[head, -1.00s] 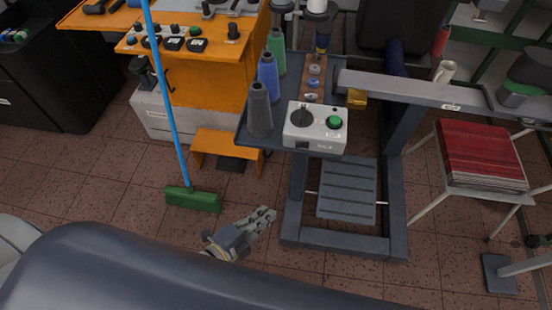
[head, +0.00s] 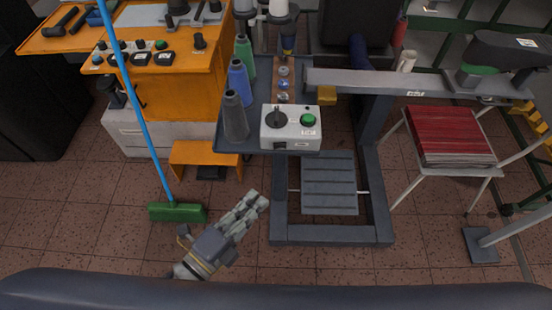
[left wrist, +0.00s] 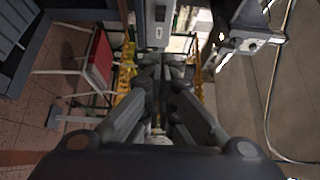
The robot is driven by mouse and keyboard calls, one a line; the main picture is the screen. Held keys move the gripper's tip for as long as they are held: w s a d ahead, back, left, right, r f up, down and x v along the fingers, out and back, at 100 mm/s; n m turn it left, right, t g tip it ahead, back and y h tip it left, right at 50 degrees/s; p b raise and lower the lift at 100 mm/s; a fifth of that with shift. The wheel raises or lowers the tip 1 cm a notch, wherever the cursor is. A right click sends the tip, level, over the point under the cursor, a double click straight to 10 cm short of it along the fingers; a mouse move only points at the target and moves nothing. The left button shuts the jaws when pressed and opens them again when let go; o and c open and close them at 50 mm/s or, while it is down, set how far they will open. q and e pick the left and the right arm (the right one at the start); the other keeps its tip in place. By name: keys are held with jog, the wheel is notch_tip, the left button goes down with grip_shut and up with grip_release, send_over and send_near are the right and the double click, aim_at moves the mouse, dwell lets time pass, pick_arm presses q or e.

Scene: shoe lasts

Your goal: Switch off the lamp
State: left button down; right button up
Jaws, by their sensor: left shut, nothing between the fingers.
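I cannot make out a lamp in the head view. A pale grey control box (head: 291,127) with a black rotary knob (head: 276,117) and a green button (head: 308,119) sits at the front of a dark machine table (head: 230,143). My left gripper (head: 256,199) is shut and empty, over the floor in front of and left of that table, apart from the box. Its closed fingers (left wrist: 166,75) also show in the left wrist view, with a pale box-like part (left wrist: 158,22) beyond them that I cannot identify surely. My right gripper is not in view.
Several thread cones, one of them blue (head: 238,80), stand left of the control box. A grey beam (head: 400,82) runs right from the table. A broom (head: 178,212) leans at left by an orange bench (head: 185,90). A stool (head: 460,170) bears a red stack (head: 447,135).

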pick_arm(q)
jog(key=w+a+p+x, duration=0.1)
jog(key=a+p+x, duration=0.1)
jog(key=x, duration=1)
jog(key=shift+w+a+p, duration=0.2)
jog(key=shift+w+p, duration=0.2)
jog(key=shift+p, duration=0.35)
jog(key=shift+w+a+m+g+h, duration=0.3)
jog(key=shift+w+m+g+h, duration=0.1)
jog(key=shift+m+g+h, duration=0.3)
jog(key=shift+s, duration=0.1)
